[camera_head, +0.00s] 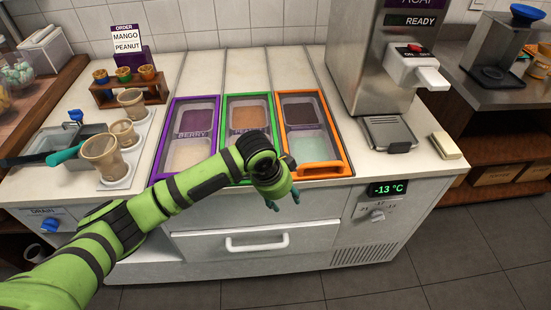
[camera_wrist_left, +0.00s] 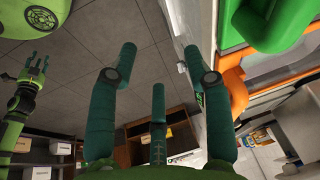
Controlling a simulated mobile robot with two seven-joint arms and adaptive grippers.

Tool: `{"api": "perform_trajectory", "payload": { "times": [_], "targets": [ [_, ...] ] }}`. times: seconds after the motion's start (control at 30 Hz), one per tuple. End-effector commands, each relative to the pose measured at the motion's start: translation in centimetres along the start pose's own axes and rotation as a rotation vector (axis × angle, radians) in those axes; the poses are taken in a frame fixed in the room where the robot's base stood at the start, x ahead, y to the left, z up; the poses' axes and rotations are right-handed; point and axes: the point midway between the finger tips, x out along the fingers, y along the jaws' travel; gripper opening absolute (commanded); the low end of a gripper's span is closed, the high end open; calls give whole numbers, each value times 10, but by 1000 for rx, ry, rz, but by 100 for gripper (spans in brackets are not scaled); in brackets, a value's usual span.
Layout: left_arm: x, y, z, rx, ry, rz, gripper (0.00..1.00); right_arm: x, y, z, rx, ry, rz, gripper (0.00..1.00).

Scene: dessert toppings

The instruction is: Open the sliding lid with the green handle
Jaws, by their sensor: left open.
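The green-framed lid (camera_head: 246,95) is the middle one of three in the counter, with clear panes over brown contents. Its front end is hidden behind my left arm in the head view. The green handle (camera_wrist_left: 285,25) shows at the top right of the left wrist view. My left gripper (camera_head: 283,203) is open and empty, in front of the counter's front edge, below and to the right of the green lid. Its spread fingers also show in the left wrist view (camera_wrist_left: 160,60), apart from the handle. My right gripper (camera_wrist_left: 37,75) shows small at the left there, fingers spread.
The orange lid handle (camera_head: 320,169) is right of the green lid and close to my left gripper. The purple-framed lid (camera_head: 160,150) is on the left. A white drawer handle (camera_head: 257,243) is below. Cups (camera_head: 103,155) stand left; a dispenser (camera_head: 370,60) stands right.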

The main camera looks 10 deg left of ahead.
Motion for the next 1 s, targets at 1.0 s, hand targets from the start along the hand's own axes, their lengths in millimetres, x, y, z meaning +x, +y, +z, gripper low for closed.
{"api": "perform_trajectory", "payload": {
  "times": [1.0],
  "targets": [
    [-60, -81, 44, 177, -279, -50, 50, -18, 0, -2, 0, 0, 0, 40]
  ]
}}
